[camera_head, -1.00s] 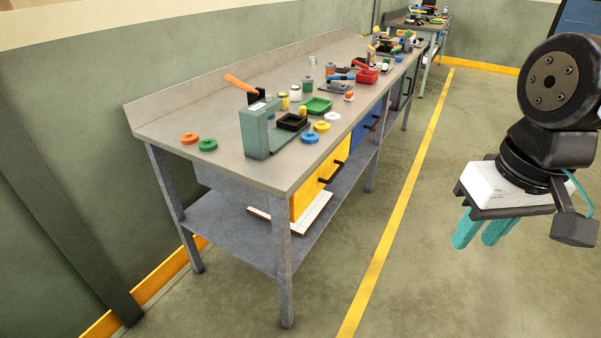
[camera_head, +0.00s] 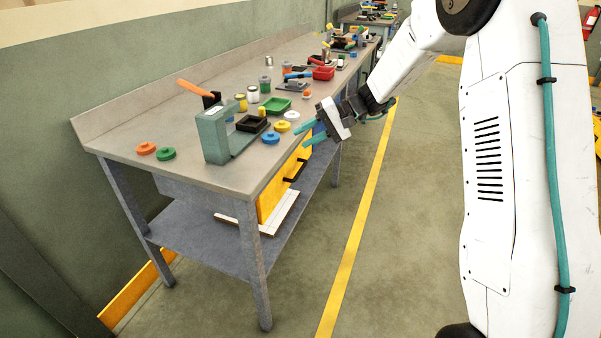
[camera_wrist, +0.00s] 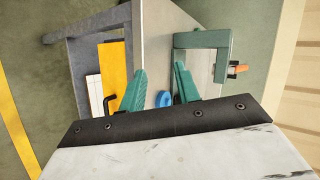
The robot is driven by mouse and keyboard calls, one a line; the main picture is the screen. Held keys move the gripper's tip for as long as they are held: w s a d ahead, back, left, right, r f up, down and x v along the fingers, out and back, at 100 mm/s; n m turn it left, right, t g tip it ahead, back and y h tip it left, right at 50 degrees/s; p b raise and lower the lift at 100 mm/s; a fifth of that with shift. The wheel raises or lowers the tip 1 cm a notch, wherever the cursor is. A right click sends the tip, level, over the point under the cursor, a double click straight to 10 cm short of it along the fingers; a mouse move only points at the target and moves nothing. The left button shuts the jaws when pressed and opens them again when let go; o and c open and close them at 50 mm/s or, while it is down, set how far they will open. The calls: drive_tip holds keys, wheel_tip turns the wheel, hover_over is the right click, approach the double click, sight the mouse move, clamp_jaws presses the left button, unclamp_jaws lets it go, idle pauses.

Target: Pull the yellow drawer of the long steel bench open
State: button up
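The long steel bench (camera_head: 120,148) stands along the wall on the left. Its yellow drawer (camera_head: 268,203) is under the top at the near end and looks shut. A black bar handle (camera_head: 295,171) is on the drawer front. In the wrist view the yellow drawer (camera_wrist: 114,68) and its handle (camera_wrist: 109,104) show left of the fingers. My gripper (camera_head: 306,132) has teal fingers and hangs by the bench's front edge, above the handle and apart from it. In the wrist view the gripper (camera_wrist: 160,82) is open, with nothing held between the fingers.
On the bench top are a green-grey press (camera_head: 212,135) with an orange lever, a blue disc (camera_head: 271,138), trays, jars and tools. White boards (camera_head: 255,222) lie on the lower shelf. The floor right of the bench is clear, with a yellow line (camera_head: 352,250).

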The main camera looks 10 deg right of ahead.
drive_tip(key=w+d+f+m+t+y, duration=0.2)
drive_tip(key=w+d+f+m+t, duration=0.15)
drive_tip(key=w+f, duration=0.8)
drive_tip(key=m+t+h, duration=0.1)
drive_tip(key=m+t, duration=0.1)
drive_tip(key=t, duration=0.2)
approach(300, 170)
drive_tip(key=w+a+f, duration=0.1)
drive_tip(key=w+a, duration=0.1)
drive_tip(key=x, duration=0.7)
drive_tip(key=shift+a+f, duration=0.2)
clamp_jaws()
